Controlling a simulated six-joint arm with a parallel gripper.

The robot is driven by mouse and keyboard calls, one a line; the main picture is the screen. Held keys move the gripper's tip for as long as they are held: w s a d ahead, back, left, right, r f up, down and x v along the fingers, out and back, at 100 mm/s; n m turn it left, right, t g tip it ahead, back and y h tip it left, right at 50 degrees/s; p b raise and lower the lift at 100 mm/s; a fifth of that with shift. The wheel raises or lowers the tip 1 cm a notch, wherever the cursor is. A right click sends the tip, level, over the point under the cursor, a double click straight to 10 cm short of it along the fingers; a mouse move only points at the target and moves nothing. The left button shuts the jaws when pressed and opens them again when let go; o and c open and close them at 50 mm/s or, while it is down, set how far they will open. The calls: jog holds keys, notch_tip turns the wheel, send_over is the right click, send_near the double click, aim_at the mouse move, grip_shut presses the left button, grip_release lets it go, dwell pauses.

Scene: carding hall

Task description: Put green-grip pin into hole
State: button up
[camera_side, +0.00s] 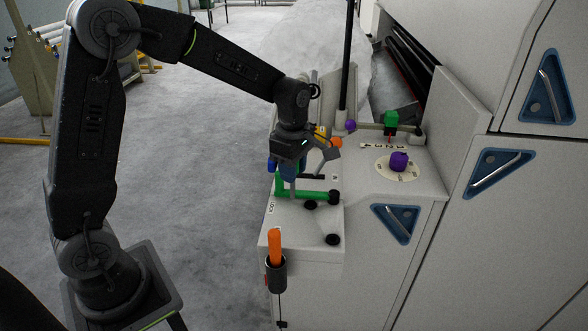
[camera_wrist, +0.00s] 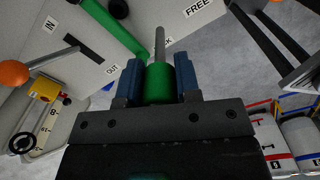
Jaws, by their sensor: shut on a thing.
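My gripper (camera_wrist: 158,82) is shut on the green-grip pin (camera_wrist: 158,88), with its blue finger pads on either side of the green grip. In the side view my gripper (camera_side: 289,182) is over the left part of the machine's ledge, by a green bar (camera_side: 312,194) with a black end. The pin cannot be told apart there. I cannot tell which spot is the hole or whether the shank touches anything.
The pale ledge (camera_side: 300,246) has two black round parts on top. An orange handle (camera_side: 275,246) stands in a dark holder at its front. Open floor lies left.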

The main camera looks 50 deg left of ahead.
jog(key=shift+r, duration=4)
jog(key=shift+w, duration=0.1)
send_over(312, 191)
jog(key=s+d, duration=0.2)
notch_tip(312, 191, down, 8)
jog(key=r, duration=0.1)
jog(key=shift+f, duration=0.25)
jog(key=shift+f, duration=2.9)
jog(key=shift+f, duration=2.75)
jog(key=o, duration=1.1)
jog(key=shift+c, duration=0.2)
